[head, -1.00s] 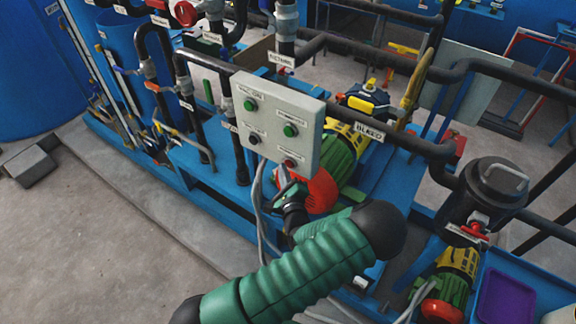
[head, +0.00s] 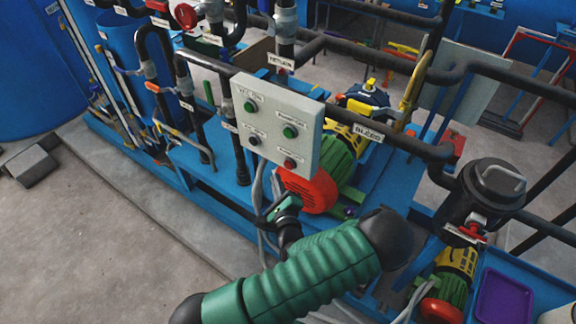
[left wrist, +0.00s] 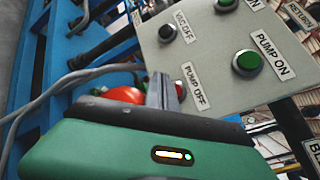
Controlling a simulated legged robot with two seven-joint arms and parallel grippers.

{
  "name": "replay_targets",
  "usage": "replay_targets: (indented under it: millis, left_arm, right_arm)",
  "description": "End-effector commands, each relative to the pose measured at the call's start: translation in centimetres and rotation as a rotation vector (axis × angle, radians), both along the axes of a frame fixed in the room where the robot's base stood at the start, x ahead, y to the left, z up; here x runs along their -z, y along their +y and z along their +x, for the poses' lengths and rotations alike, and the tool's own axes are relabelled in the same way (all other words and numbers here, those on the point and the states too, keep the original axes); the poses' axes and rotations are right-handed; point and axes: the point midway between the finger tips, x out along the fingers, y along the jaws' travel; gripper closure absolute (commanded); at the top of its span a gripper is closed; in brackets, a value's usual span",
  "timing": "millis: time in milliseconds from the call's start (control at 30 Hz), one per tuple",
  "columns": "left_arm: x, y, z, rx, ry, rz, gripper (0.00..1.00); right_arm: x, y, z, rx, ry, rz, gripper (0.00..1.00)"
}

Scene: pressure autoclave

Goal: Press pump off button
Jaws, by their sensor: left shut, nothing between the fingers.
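The grey control panel (head: 275,125) carries green and dark buttons and, at its lower right, the red pump off button (head: 290,163). In the left wrist view the "PUMP OFF" label (left wrist: 194,87) is clear, and a sliver of the red button (left wrist: 180,88) shows beside the fingers, which hide most of it. My left gripper (head: 271,210) is shut and empty, below the panel and apart from the button in the head view. Its fingers show at the middle of the left wrist view (left wrist: 163,91). My right gripper is not in view.
The green pump on button (head: 290,131) sits above pump off; the black vac off button (head: 253,138) is to its left. A red and green pump motor (head: 312,192) stands behind and below the panel. Grey cables hang under the panel. Black pipes run around it.

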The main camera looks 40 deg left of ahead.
Motion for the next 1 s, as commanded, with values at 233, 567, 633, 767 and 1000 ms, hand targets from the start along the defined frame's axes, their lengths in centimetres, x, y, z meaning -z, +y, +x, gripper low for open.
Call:
replay_targets:
  millis: [233,567,633,767,1000]
  left_arm:
    - [0.1,-0.6,-2.0,0.01,0.003,0.001,1.0]
    - [0.3,-0.6,-2.2,0.011,0.006,0.003,1.0]
    - [0.3,-0.6,-2.2,0.011,0.006,0.003,1.0]
    - [0.4,-0.6,-2.2,0.011,0.007,0.003,1.0]
    - [0.5,-0.5,-1.4,0.01,0.005,0.002,1.0]
  right_arm:
    - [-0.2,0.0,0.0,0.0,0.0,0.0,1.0]
    - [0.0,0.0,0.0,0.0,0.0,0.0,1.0]
    - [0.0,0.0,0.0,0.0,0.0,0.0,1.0]
    - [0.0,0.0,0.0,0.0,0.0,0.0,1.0]
    - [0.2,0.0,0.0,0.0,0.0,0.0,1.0]
